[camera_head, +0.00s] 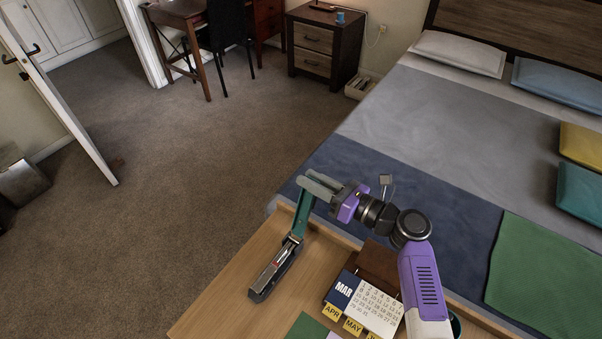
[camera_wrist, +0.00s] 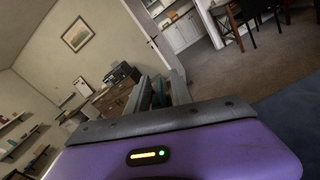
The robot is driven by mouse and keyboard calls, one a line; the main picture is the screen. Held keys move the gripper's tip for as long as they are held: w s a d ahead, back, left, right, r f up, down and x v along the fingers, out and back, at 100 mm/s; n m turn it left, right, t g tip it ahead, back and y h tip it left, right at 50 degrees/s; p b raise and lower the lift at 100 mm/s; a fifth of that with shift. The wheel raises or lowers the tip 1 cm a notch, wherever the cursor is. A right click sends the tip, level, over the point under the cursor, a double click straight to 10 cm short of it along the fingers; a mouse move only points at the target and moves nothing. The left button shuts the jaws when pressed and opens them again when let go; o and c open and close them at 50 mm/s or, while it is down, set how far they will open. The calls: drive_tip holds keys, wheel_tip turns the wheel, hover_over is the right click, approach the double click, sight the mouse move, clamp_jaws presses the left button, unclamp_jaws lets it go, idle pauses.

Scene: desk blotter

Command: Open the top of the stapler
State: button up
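The stapler stands on the wooden desk in the head view, its dark base (camera_head: 272,272) flat near the left edge. My gripper (camera_head: 316,184) is at the upper end of the raised top. In the wrist view, the two grey fingers (camera_wrist: 158,92) are close together with a teal piece of the stapler top (camera_wrist: 158,96) between them. The exact contact is partly hidden by the fingers.
A desk calendar (camera_head: 365,302) with yellow tabs stands right of the stapler, below my arm. A brown block (camera_head: 381,264) is behind it. Desk surface (camera_head: 225,305) left of the stapler is bare. The bed (camera_head: 440,130) lies beyond the desk.

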drive_tip(key=shift+x, duration=1.45)
drive_tip(key=shift+c, duration=0.5)
clamp_jaws()
